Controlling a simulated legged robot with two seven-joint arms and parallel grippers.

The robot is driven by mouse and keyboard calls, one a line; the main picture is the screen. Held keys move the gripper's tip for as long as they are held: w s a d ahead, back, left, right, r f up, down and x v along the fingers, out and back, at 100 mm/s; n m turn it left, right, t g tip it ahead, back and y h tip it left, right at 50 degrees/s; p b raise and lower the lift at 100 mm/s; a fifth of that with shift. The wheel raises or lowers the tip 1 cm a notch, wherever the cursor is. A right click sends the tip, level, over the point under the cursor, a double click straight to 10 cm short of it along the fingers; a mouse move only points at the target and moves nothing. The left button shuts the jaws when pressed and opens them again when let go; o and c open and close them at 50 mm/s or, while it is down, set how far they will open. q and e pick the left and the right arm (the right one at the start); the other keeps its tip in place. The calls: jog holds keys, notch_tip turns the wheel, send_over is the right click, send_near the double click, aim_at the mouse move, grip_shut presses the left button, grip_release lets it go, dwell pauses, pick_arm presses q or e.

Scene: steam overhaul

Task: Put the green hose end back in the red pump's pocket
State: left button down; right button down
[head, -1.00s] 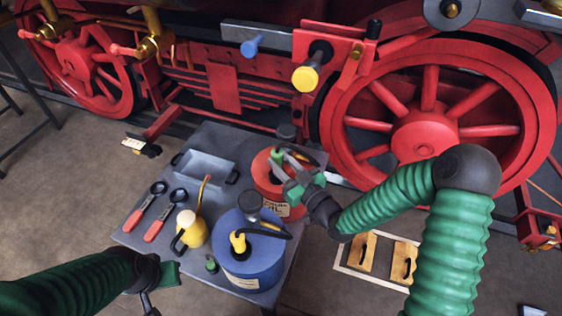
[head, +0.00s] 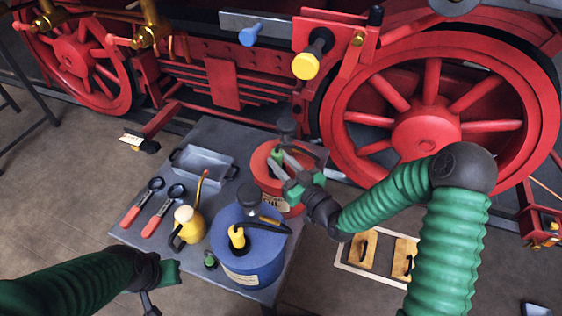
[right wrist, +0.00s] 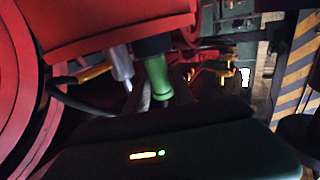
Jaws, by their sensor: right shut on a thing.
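The red pump (head: 265,178), a round red can with a pale label, stands at the right rear of the grey table. My right gripper (head: 282,163) is over its top, shut on the green hose end (head: 275,156). The green hose end also shows in the right wrist view (right wrist: 157,78), hanging from a dark part. I cannot make out the pump's pocket or whether the hose end touches it; the gripper covers part of the pump. My left gripper (head: 158,290) is low at the left, away from the pump, and its jaws are unclear.
A blue pump (head: 249,262) with a yellow nozzle stands in front of the red one. A yellow oil can (head: 188,227), a grey tray (head: 205,165), two red-handled tools and a small green-topped item (head: 210,261) share the table (head: 135,228). The red locomotive wheel (head: 430,125) is close behind.

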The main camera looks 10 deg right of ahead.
jog(key=c, duration=1)
grip_release()
